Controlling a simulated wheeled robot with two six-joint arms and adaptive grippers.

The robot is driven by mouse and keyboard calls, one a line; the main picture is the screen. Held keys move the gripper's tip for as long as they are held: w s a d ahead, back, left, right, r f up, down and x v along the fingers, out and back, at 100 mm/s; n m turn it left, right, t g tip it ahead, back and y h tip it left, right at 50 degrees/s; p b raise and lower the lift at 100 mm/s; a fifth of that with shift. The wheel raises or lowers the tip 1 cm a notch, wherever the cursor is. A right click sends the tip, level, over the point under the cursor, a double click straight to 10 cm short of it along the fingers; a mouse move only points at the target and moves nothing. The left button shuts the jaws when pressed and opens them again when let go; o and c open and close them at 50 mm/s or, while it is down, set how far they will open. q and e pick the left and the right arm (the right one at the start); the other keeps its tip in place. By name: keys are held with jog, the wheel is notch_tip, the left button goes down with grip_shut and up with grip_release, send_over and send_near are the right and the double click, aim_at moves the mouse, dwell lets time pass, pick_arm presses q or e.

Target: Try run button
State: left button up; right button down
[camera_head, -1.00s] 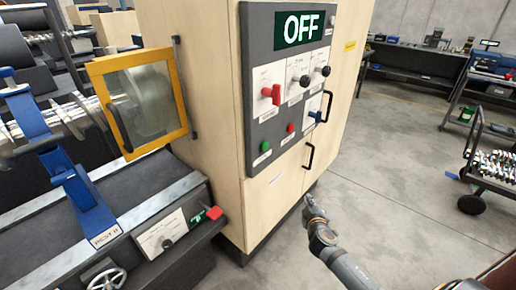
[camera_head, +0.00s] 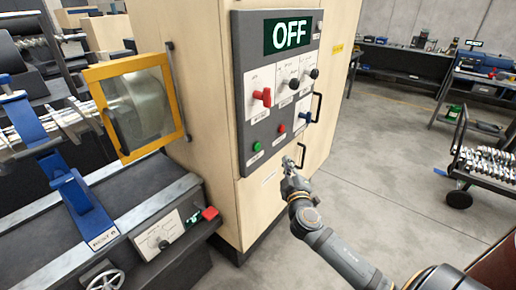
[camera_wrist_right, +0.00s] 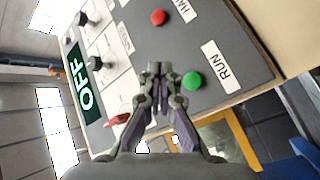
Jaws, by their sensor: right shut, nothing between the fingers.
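The run button is a green button (camera_head: 257,146) low on the grey control panel (camera_head: 262,90) of a pale wooden cabinet. In the right wrist view the green button (camera_wrist_right: 192,80) sits beside a white label reading RUN (camera_wrist_right: 222,66). My right gripper (camera_head: 289,163) is shut and empty, below and to the right of the green button in the head view. In the wrist view its fingertips (camera_wrist_right: 158,68) appear just left of the button; contact cannot be told. The panel's display (camera_head: 287,34) reads OFF. My left gripper is not in view.
A red button (camera_head: 282,129), a red switch handle (camera_head: 262,97) and black knobs (camera_head: 294,84) share the panel. A yellow-framed guard window (camera_head: 138,104) stands left of the cabinet. A cart (camera_head: 486,163) stands right, with open floor between.

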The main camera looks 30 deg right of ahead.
aim_at(257, 147)
jog(key=w+a, duration=0.3)
jog(key=w, duration=0.5)
jog(key=shift+a, duration=0.2)
dwell(1.2)
jog(key=shift+w+a, duration=0.15)
jog(key=shift+w, duration=0.25)
jog(key=shift+w+a, duration=0.15)
jog(key=shift+w, duration=0.3)
dwell(0.7)
jog(key=shift+s, duration=0.15)
jog(key=shift+s+d, duration=0.35)
jog(key=shift+s, duration=0.4)
